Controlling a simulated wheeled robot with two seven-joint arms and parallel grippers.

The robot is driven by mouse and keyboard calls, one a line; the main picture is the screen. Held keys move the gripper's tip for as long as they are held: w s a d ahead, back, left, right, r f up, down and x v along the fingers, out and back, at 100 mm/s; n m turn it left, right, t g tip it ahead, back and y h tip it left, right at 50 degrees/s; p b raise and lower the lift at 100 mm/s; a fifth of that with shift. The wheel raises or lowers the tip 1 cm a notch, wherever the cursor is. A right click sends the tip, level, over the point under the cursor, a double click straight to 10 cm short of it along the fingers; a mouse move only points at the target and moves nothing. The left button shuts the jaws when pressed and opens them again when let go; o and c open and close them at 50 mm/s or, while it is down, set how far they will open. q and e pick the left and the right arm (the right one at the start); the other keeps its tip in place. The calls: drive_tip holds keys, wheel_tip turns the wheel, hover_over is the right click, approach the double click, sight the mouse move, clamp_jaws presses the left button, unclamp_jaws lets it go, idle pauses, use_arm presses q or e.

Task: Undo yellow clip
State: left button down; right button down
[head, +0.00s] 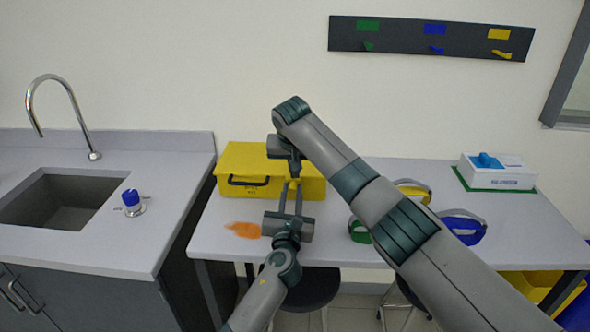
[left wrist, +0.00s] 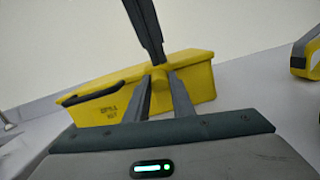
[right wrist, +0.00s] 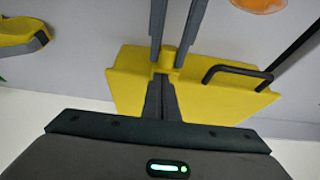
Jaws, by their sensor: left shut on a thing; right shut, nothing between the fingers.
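A yellow box (head: 242,164) with a dark handle stands on the grey table. In front of it is a small rounded yellow piece, which I take to be the yellow clip (left wrist: 158,75); it also shows in the right wrist view (right wrist: 169,57). My left gripper (head: 291,185) reaches up from below, with its fingers shut on either side of this piece. My right gripper (head: 295,177) comes down from above, its empty fingers shut together with tips close against the piece; I cannot tell if they touch. In the head view the fingers hide the piece.
An orange patch (head: 243,230) lies on the table left of my left gripper. Green (head: 359,232), yellow (head: 413,188) and blue (head: 465,228) banded items lie right, partly behind my right arm. A white box (head: 498,172) stands far right. A sink (head: 60,200) is at left.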

use_arm(q)
drive_tip(key=shift+w+r, duration=0.15)
drive_tip(key=shift+r, duration=0.1)
use_arm(e)
drive_tip(key=shift+s+a+f, duration=0.15)
drive_tip(key=shift+s+f, duration=0.1)
drive_tip(key=shift+f, duration=0.05)
use_arm(q)
drive_tip(key=c, duration=1.7)
unclamp_jaws()
drive_tip(key=shift+o, duration=0.8)
drive_tip(key=shift+w+r, duration=0.1)
drive_tip(key=shift+r, duration=0.05)
use_arm(e)
drive_tip(key=shift+d+f, duration=0.1)
drive_tip(key=shift+d, duration=0.1)
use_arm(q)
drive_tip(key=shift+a, duration=0.15)
drive_tip(key=s, duration=0.4)
drive_tip(key=s+f, duration=0.1)
drive_tip(key=s, duration=0.3)
drive_tip(key=s+f, duration=0.1)
drive_tip(key=s, duration=0.3)
drive_tip(key=shift+s+d+f, duration=0.15)
drive_tip(key=shift+s+d, duration=0.05)
drive_tip(key=shift+d, duration=0.15)
use_arm(e)
drive_tip(key=shift+w+r, duration=0.15)
drive_tip(key=shift+r, duration=0.15)
